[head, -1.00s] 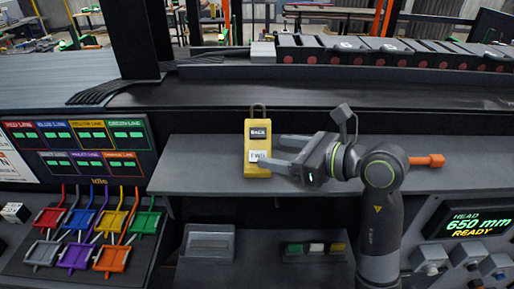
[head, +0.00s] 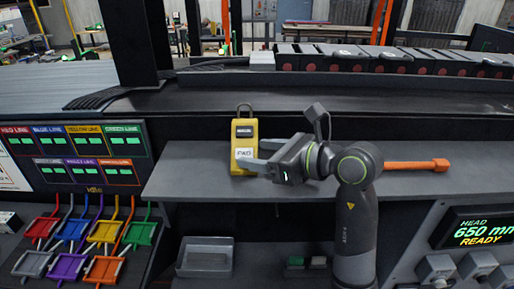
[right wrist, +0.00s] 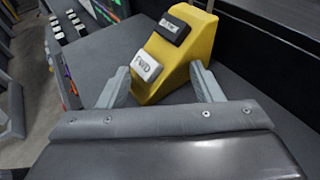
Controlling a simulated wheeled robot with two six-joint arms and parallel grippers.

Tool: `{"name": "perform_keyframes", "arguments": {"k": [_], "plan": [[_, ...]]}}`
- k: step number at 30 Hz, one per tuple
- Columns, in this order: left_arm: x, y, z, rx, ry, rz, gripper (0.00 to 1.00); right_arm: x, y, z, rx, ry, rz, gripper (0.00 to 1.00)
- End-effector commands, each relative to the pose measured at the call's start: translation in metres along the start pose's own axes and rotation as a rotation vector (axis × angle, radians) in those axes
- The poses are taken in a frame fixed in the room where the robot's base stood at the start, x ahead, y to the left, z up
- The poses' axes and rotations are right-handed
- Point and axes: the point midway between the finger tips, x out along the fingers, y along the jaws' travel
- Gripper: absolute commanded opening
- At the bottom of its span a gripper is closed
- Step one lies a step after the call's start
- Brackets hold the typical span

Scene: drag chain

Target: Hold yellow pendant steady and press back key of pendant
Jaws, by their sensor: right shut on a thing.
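The yellow pendant (head: 243,132) stands upright on the grey shelf (head: 200,185), with a hook on top. It has a dark upper key (head: 243,131) and a white lower key (head: 246,154). In the right wrist view the pendant (right wrist: 205,50) shows a black BACK key (right wrist: 173,27) and a white FWD key (right wrist: 146,66). My right gripper (head: 260,156) is at the pendant's lower right side. In the wrist view its two fingers (right wrist: 160,86) are on either side of the pendant's lower part, shut on it. My left gripper is not in view.
An orange-handled tool (head: 415,166) lies on the shelf to the right, behind my right arm. A grey tray (head: 205,258) sits below the shelf. Coloured levers (head: 85,240) and a lane panel (head: 75,152) are at the left. A READY display (head: 485,228) is at the right.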

Motion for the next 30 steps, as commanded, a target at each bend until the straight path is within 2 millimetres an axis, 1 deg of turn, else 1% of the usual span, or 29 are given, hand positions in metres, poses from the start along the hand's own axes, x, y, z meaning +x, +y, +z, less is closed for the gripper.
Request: {"name": "perform_keyframes", "arguments": {"k": [1, 4, 8, 16, 30], "plan": [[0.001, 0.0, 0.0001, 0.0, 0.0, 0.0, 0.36, 0.0016, -0.0024, -0.0086, 0.007, 0.022, -0.003, 0.44], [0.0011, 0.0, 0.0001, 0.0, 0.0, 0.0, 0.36, 0.0016, -0.0026, -0.0089, 0.007, 0.023, -0.003, 0.41], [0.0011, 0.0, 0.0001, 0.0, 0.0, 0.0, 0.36, 0.0015, -0.0028, -0.0092, 0.007, 0.023, -0.004, 0.41], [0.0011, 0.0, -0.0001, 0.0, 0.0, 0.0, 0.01, 0.0014, -0.0031, -0.0094, 0.007, 0.024, -0.005, 0.4], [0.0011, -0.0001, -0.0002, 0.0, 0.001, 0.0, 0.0, 0.0013, -0.0032, -0.0095, 0.006, 0.024, -0.005, 0.4]]}}
